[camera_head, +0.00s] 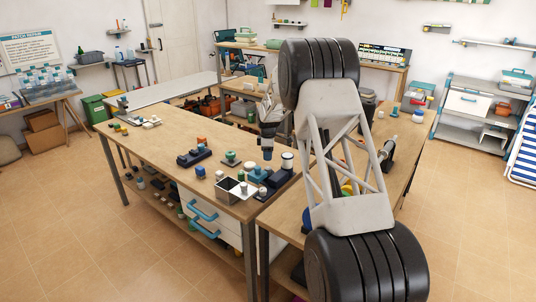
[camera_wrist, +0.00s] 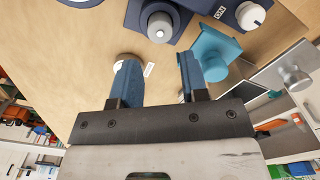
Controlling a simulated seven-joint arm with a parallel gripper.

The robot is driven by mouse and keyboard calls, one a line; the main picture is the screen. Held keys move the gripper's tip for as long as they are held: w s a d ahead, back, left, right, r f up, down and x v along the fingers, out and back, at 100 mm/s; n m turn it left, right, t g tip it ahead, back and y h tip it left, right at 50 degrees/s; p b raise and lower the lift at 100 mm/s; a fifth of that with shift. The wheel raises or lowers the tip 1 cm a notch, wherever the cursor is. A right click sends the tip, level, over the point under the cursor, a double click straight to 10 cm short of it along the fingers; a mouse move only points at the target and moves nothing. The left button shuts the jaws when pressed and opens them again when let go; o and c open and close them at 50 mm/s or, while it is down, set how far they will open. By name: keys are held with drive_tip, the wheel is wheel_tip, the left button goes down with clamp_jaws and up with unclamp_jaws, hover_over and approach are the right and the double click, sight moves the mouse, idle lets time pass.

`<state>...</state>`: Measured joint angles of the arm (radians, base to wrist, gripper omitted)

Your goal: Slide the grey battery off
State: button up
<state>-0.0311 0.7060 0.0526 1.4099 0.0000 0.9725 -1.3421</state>
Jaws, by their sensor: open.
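My gripper (camera_wrist: 155,62) is open in the wrist view, its blue fingers apart over the wooden bench top, with nothing held between them. In the head view my gripper (camera_head: 267,154) hangs above the bench near its front right corner. In the wrist view a grey knob-like cylinder (camera_wrist: 160,27) sits on a dark blue base (camera_wrist: 138,14) beyond the fingertips. I cannot tell whether it is the grey battery.
A teal part (camera_wrist: 215,50) is close to the right finger, and a white knob (camera_wrist: 250,15) is at upper right. In the head view an open metal box (camera_head: 229,190) and a dark blue block (camera_head: 194,157) stand on the bench (camera_head: 160,155). The bench's left part has free room.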

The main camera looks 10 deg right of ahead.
sight(268, 167)
drive_tip(key=shift+f, duration=3.8)
drive_tip(key=c, duration=0.6)
drive_tip(key=shift+r, duration=0.15)
drive_tip(key=shift+c, duration=0.2)
drive_tip(key=shift+r, duration=0.1)
drive_tip(key=shift+r, duration=2.8)
